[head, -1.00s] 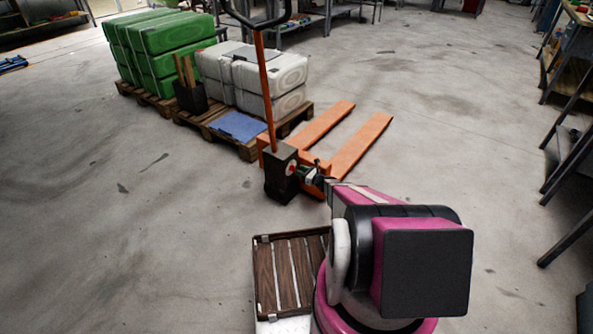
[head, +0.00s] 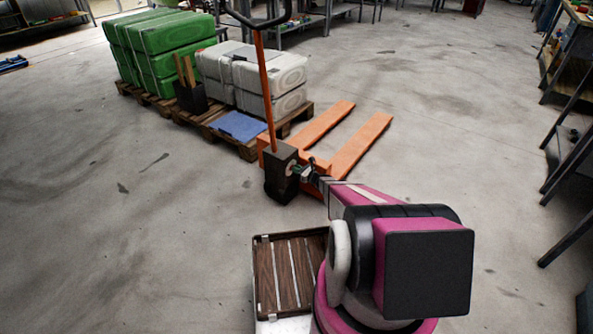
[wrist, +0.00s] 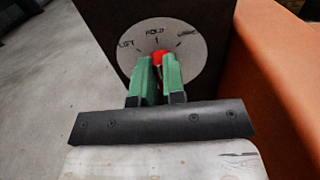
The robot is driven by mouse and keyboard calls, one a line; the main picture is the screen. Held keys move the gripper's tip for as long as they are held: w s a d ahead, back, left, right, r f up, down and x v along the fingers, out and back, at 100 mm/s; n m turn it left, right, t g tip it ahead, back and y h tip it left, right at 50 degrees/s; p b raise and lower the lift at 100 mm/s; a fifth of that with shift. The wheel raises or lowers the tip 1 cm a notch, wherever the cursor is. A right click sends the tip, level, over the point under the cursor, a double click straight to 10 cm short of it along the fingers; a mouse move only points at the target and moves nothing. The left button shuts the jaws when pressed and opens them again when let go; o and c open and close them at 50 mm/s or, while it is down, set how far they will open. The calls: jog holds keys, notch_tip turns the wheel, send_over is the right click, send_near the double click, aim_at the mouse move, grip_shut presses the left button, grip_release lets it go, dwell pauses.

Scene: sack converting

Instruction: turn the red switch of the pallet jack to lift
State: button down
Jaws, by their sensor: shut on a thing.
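The orange pallet jack (head: 361,147) stands in mid-floor, with its dark control box (head: 280,178) at the foot of the upright handle. In the wrist view a round pale dial (wrist: 193,55) on the box reads LIFT at left, HOLD at top and a partly legible word at right. The red switch (wrist: 158,57) sits at the dial's middle, mostly hidden by my fingers; its exact pointing direction is hard to tell. My gripper (wrist: 158,70) has its two green fingers shut on it, one on each side. My gripper also shows at the box in the head view (head: 298,171).
A pallet (head: 245,150) with pale containers (head: 265,75) and a blue flat item stands left of the jack. Green containers (head: 160,50) stand behind it. Workbenches line the right side. The floor right of the forks is clear.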

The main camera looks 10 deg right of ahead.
jog(key=shift+n, duration=0.3)
jog(key=shift+s+a+f+n, duration=0.1)
jog(key=shift+s+a+n, duration=0.05)
jog(key=shift+n, duration=1.9)
jog(key=shift+s+a+f+n, duration=0.1)
jog(key=shift+s+a+n, duration=0.05)
jog(key=shift+n, duration=1.9)
jog(key=c, duration=1.2)
grip_release()
jog(key=v, duration=1.1)
jog(key=shift+r, duration=0.1)
